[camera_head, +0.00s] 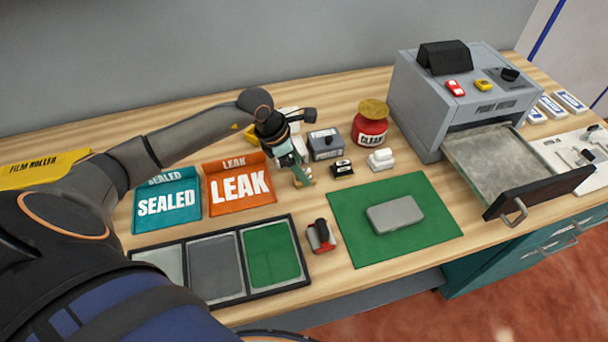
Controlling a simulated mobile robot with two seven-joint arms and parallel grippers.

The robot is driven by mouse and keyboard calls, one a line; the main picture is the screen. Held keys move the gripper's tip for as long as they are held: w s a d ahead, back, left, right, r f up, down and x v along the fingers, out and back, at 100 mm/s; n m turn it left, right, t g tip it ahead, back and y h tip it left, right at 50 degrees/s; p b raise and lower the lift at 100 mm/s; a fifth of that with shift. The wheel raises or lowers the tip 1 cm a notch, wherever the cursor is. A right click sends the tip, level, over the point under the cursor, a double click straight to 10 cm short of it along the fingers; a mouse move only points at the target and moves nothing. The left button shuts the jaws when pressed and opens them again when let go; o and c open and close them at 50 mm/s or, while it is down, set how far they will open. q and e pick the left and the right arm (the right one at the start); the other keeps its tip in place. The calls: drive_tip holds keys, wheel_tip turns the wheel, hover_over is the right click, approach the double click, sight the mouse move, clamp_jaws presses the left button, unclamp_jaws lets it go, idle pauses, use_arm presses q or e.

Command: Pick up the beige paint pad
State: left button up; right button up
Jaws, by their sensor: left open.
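My left gripper (297,170) reaches over the bench from the left and points down, just right of the orange LEAK tray. It is open. A small tan piece (305,179) shows at its fingertips; it may be the beige paint pad, but it is too small and too covered to tell. Whether the fingers touch it is unclear. My right gripper is not in view.
Close by stand a grey box (326,145), a small black block (342,169), a white block (381,159) and a red jar (369,128). The orange LEAK tray (240,186) is left. A grey case (395,214) lies on a green mat (350,240).

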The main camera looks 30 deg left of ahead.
use_arm(q)
drive_tip(key=shift+x, duration=1.5)
drive_tip(key=shift+c, duration=0.3)
drive_tip(key=shift+r, duration=0.1)
clamp_jaws()
drive_tip(key=shift+r, duration=0.55)
drive_tip(key=s+d+r+b, duration=0.2)
drive_tip(key=s+d+r, duration=0.5)
drive_tip(key=s+r, duration=0.5)
drive_tip(key=shift+s, duration=0.2)
